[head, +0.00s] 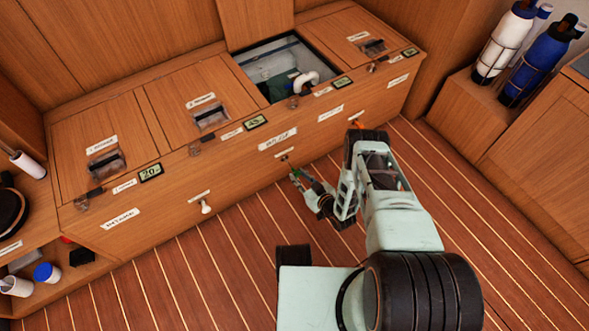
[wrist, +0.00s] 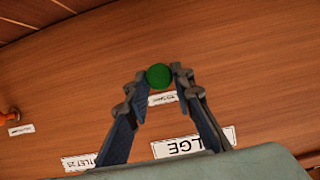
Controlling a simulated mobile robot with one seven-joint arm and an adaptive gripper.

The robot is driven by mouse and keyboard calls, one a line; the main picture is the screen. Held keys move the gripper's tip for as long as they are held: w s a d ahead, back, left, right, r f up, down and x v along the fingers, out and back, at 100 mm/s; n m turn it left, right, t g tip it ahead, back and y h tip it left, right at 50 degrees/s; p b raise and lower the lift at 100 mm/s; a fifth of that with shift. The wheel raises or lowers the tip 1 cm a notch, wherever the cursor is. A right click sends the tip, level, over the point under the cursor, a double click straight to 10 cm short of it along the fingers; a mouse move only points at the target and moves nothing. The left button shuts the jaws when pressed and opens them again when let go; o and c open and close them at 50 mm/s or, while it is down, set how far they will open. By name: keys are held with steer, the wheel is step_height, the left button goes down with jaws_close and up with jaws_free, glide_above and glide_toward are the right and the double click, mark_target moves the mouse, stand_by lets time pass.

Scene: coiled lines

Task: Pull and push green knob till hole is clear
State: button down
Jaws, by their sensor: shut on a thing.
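The green knob (wrist: 158,76) is round and sits between my two fingertips in the wrist view, in front of the wooden bench front. My gripper (wrist: 160,84) is shut on it, one finger on each side. In the head view my gripper (head: 300,177) reaches the bench front below the middle label, and the knob is mostly hidden by the fingers. An open compartment (head: 243,74) in the bench top shows a pale bent pipe (head: 306,81) and a dark green part inside. Its bottom is dark, and I cannot make out a hole.
A white knob (head: 206,207) is on the bench front to the left, and an orange knob (head: 356,124) to the right. Closed latched lids flank the compartment. Bottles (head: 535,60) stand at the right. The striped floor is clear in front.

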steer(key=c, duration=1.7)
jaws_free()
steer(key=shift+r, duration=0.1)
step_height(320, 180, up, 10)
steer(key=shift+f, duration=0.1)
steer(key=shift+c, duration=0.2)
